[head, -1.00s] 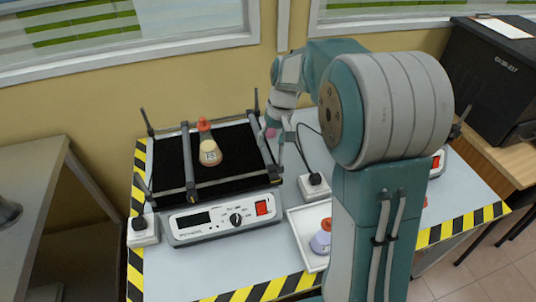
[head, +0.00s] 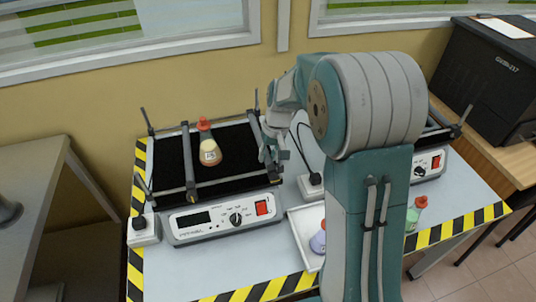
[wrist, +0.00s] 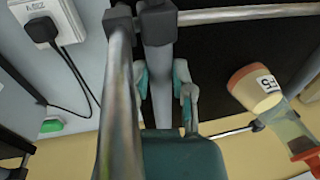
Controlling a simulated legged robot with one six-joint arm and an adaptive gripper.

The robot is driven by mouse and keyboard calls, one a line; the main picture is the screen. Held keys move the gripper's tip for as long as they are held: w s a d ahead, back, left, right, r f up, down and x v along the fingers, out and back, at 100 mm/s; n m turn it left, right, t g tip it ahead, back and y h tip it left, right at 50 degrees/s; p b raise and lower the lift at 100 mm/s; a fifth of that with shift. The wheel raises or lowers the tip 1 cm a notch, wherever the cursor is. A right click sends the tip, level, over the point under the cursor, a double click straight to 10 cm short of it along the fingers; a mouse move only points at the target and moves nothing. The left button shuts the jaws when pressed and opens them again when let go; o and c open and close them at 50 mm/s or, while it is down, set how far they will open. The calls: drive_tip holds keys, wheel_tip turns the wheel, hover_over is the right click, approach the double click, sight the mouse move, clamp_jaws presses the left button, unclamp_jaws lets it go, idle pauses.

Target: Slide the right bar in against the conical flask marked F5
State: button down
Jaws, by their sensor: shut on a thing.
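The conical flask marked F5 (head: 210,152), with cream contents and a red stopper, stands on the black platform of the left shaker (head: 227,160). It also shows in the wrist view (wrist: 258,88), to the right of my fingers. The right bar (head: 257,132) crosses the platform near its right side, with a clear gap between it and the flask. My gripper (head: 270,152) is at this bar. In the wrist view the fingers (wrist: 165,85) are shut on the grey bar (wrist: 159,65), one on each side. The left bar (head: 188,160) lies left of the flask.
A white tray (head: 305,238) with a purple flask (head: 318,241) lies right of the shaker's front. A power socket (head: 311,186) with a black cable sits nearby. A second shaker (head: 430,163) and a green flask (head: 413,214) are to the right.

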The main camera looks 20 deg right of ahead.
drive_tip(key=shift+a+f, duration=0.1)
drive_tip(key=a, duration=1.3)
drive_tip(key=shift+a, duration=0.25)
drive_tip(key=shift+d, duration=0.1)
drive_tip(key=c, duration=0.6)
unclamp_jaws()
drive_tip(key=shift+o, duration=0.6)
drive_tip(key=shift+a, duration=0.2)
drive_tip(key=shift+d, duration=0.1)
drive_tip(key=shift+d+r, duration=0.1)
drive_tip(key=shift+r, duration=0.3)
wheel_tip(320, 180, up, 11)
drive_tip(key=d, duration=0.2)
